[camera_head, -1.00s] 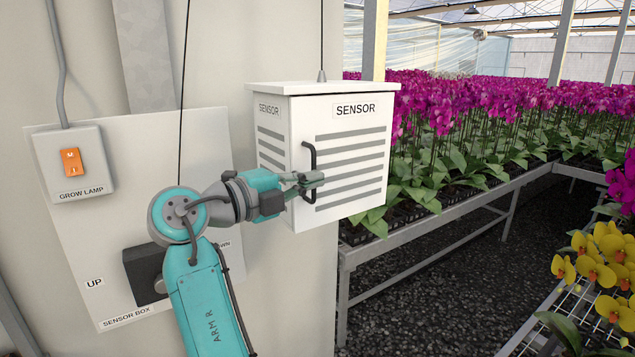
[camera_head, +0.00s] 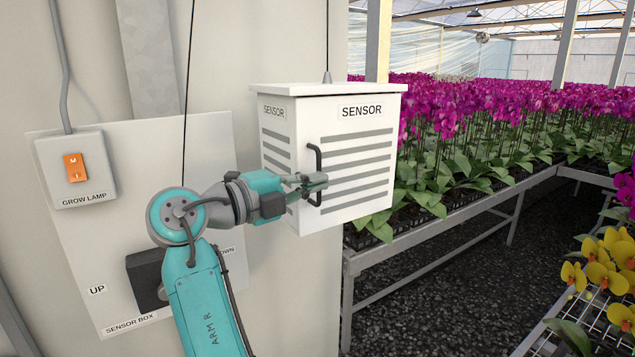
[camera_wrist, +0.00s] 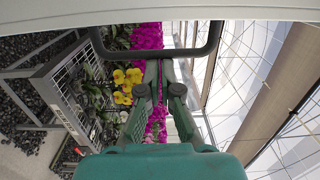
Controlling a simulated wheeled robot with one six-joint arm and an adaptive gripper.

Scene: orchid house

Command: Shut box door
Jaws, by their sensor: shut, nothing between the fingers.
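The white sensor box (camera_head: 277,150) hangs at the wall in the head view, under a flat lid. Its louvred front door (camera_head: 365,165) lies against the box front with no clear gap, so it looks shut. The dark bar handle (camera_head: 317,158) runs upright along the door's left edge; in the wrist view the handle (camera_wrist: 100,45) crosses the top as a wide loop. My gripper (camera_head: 322,182) is shut and empty, its tips at the lower part of the handle. In the wrist view the closed fingers (camera_wrist: 166,57) reach the handle bar; I cannot tell whether they touch it.
A wall panel (camera_head: 215,140) carries a grow lamp switch (camera_head: 76,167) and a dark sensor box control (camera_head: 148,280), partly behind my arm. A bench (camera_head: 440,222) of magenta orchids stands behind the box at right. Yellow orchids (camera_head: 600,275) stand on a wire bench at lower right. Gravel floor lies between.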

